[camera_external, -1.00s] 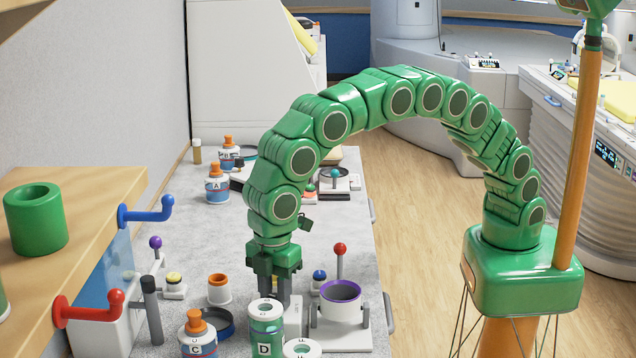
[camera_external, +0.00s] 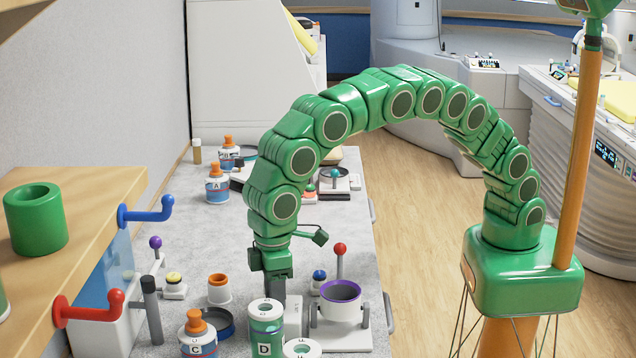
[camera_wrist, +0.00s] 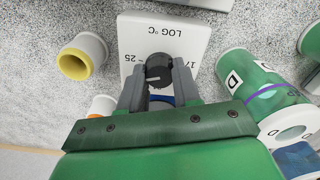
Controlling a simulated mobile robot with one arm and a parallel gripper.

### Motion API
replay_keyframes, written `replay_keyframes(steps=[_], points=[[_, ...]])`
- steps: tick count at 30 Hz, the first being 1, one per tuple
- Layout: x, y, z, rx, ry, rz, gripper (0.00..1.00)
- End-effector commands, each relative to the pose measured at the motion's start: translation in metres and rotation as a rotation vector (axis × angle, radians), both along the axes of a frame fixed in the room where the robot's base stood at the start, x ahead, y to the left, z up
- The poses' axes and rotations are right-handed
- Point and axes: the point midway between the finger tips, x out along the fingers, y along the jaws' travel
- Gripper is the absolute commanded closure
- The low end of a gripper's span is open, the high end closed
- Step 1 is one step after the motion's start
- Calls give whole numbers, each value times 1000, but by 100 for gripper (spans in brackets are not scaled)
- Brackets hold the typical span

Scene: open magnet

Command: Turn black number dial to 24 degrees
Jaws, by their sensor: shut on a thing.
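The black number dial (camera_wrist: 159,69) sits on a white box labelled "LOG °C" (camera_wrist: 148,38), with "25" and part of another number beside the dial, all upside down in the wrist view. A pale pointer line shows on the dial. My gripper (camera_wrist: 158,80) is shut on the dial, one grey finger on each side. In the external view my gripper (camera_external: 275,285) points straight down at the white box (camera_external: 296,315); the dial itself is hidden there behind the fingers and the green D container.
A green container marked D (camera_external: 266,330) stands close in front of the gripper. A white cup with a purple rim (camera_external: 341,292) and a red-knobbed lever (camera_external: 340,250) are to the right. An orange-rimmed cup (camera_external: 219,290) is to the left.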

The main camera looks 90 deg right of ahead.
Motion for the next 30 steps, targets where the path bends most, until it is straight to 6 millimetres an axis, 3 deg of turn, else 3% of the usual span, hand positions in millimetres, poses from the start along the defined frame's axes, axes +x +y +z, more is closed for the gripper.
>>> replay_keyframes(steps=[18, 19, 21, 24, 30], points=[[-1, 0, -1, -2, 4, -46, 99], [-1, 0, -1, -2, 4, -46, 67], [-1, 0, -1, -1, 3, -46, 56], [-1, 0, -1, -1, 3, -46, 42], [0, 0, 0, -1, 2, -46, 42]])
